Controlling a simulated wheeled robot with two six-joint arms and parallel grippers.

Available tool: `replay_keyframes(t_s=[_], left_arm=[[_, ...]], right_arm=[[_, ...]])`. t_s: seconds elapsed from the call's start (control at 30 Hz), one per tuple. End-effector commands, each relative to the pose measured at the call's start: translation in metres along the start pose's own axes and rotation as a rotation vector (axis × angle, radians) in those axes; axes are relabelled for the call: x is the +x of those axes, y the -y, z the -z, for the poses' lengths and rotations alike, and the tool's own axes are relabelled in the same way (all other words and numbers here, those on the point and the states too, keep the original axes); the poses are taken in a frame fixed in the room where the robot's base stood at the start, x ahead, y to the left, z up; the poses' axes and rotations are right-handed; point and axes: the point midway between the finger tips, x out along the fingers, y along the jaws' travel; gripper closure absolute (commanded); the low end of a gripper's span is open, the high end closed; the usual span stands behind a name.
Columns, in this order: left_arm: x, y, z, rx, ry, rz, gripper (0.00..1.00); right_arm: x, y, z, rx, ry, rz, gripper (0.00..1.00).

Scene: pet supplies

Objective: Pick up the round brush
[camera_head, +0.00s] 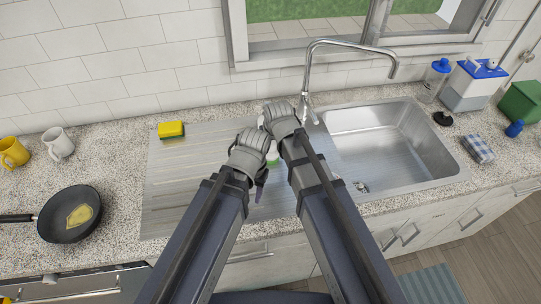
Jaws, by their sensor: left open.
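A small object with pale and green parts (272,158) shows between my two grippers over the steel drainboard, and a dark purple piece (260,190) shows just below. They are mostly hidden by my arms, and I cannot tell whether they are the round brush. A small round black item (443,118) lies on the counter right of the sink; it is too small to identify surely. My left gripper (253,142) is open, beside the pale and green object. My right gripper (279,113) is above and right of it; its fingers are hard to make out.
The drainboard (190,170) is clear at left except for a yellow sponge (171,130). The sink basin (385,140) is at right, behind it the tall faucet (310,70). A pan (69,213), mugs (59,143), a blue-capped bottle (437,75) and a folded cloth (478,149) stand around.

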Motion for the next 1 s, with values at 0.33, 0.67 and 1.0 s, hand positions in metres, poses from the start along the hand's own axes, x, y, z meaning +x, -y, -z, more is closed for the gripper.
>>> replay_keyframes(t_s=[0.33, 0.67, 1.0], left_arm=[[-0.0014, 0.0001, -0.0001, 0.000, 0.000, 0.000, 0.50], [-0.0014, 0.0001, -0.0001, 0.000, 0.000, 0.000, 0.50], [-0.0014, 0.0001, -0.0001, 0.000, 0.000, 0.000, 0.50]], right_arm=[[-0.0014, -0.0001, 0.0002, 0.000, 0.000, 0.000, 0.39], [-0.0014, -0.0001, 0.0002, 0.000, 0.000, 0.000, 0.76], [-0.0014, 0.0000, 0.0003, 0.000, 0.000, 0.000, 1.00]])
